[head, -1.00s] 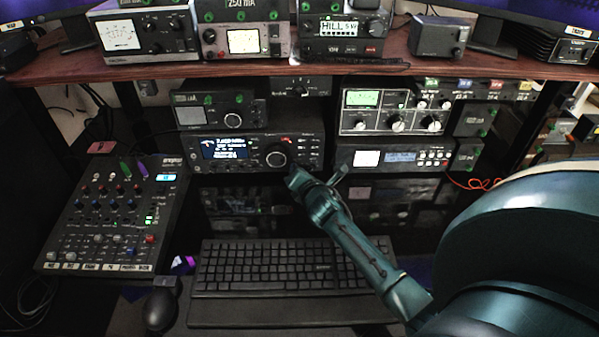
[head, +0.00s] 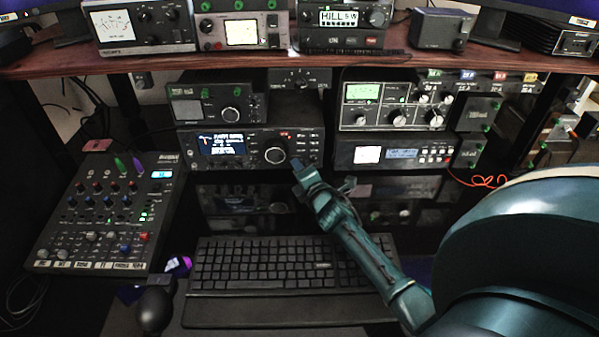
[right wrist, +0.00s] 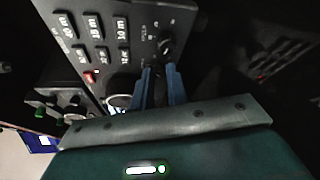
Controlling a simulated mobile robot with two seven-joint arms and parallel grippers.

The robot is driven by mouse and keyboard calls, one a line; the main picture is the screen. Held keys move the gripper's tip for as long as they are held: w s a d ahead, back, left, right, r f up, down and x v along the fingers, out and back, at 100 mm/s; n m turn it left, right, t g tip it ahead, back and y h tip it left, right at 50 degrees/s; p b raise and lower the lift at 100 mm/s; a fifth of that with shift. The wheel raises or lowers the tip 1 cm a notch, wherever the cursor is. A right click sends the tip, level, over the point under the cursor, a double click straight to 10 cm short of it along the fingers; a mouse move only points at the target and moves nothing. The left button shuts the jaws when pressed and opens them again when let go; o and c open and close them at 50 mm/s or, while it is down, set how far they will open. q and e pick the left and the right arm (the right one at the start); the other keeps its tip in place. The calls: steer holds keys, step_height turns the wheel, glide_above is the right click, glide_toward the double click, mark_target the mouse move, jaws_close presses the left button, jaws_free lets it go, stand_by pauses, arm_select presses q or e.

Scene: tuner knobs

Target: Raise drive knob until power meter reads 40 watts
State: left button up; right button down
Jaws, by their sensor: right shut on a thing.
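The radio (head: 248,147) with a lit blue display and a large tuning knob (head: 275,154) stands under the shelf. My right gripper (head: 296,166) reaches its lower right front. In the right wrist view my fingers (right wrist: 161,88) are shut on a small dark knob, mostly hidden between them; I cannot read its label. Another small knob (right wrist: 166,46) is just beyond the fingertips. A white-faced meter (head: 116,28) stands at the upper left of the shelf. A lit meter (head: 362,92) is on the tuner at right. I cannot tell which is the power meter, and their readings are too small to read.
A keyboard (head: 270,265) lies below my right arm. A mixer (head: 105,212) is at left and a mouse (head: 155,308) at the front. The wooden shelf (head: 240,62) overhangs the radio. A tuner (head: 395,110) and another unit (head: 395,153) are stacked to the right.

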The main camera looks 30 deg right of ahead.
stand_by(0.5)
steer(key=c, duration=1.4)
jaws_free()
steer(key=v, duration=1.3)
steer(key=shift+s, duration=0.1)
